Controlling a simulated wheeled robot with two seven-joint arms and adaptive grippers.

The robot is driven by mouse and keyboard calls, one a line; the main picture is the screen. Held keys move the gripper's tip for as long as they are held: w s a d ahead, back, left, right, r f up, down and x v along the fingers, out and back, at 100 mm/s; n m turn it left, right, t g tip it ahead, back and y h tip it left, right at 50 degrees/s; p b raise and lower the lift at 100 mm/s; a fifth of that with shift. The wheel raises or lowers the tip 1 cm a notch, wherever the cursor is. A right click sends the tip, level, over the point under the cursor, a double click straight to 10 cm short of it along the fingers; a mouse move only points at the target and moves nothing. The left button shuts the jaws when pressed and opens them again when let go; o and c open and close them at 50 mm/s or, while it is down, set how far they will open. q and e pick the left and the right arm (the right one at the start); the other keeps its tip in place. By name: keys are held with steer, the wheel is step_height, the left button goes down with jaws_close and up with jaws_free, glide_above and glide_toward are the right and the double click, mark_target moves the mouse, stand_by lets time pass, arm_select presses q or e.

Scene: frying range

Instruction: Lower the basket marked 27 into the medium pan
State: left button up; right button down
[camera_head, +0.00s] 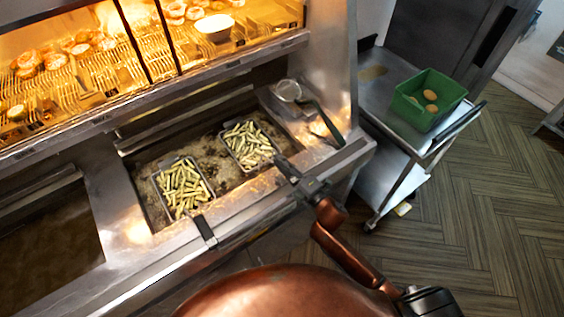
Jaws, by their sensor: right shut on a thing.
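Two wire baskets full of fries sit in the oil-filled fryer pan (153,205) at the centre. The left basket (208,190) has a dark handle (205,232) lying over the front edge. The right basket (273,152) is at the pan's right part. My right gripper (287,168) is at the front edge beside the right basket, shut on what looks like its handle, which the gripper mostly hides. I cannot read a number 27 on either basket, nor tell how deep they sit. My left gripper is not in view.
Another oil pan (45,245) is at the left. A lit warming shelf (110,75) with food runs above the fryer. A strainer (287,90) and a green-handled tool (322,122) lie right of the pan. A steel cart (385,75) with a green bin (428,100) stands at the right.

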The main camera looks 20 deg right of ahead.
stand_by(0.3)
steer(key=c, duration=1.7)
jaws_free()
steer(key=shift+c, duration=0.2)
steer(key=shift+f, duration=0.1)
steer(key=shift+f, duration=0.1)
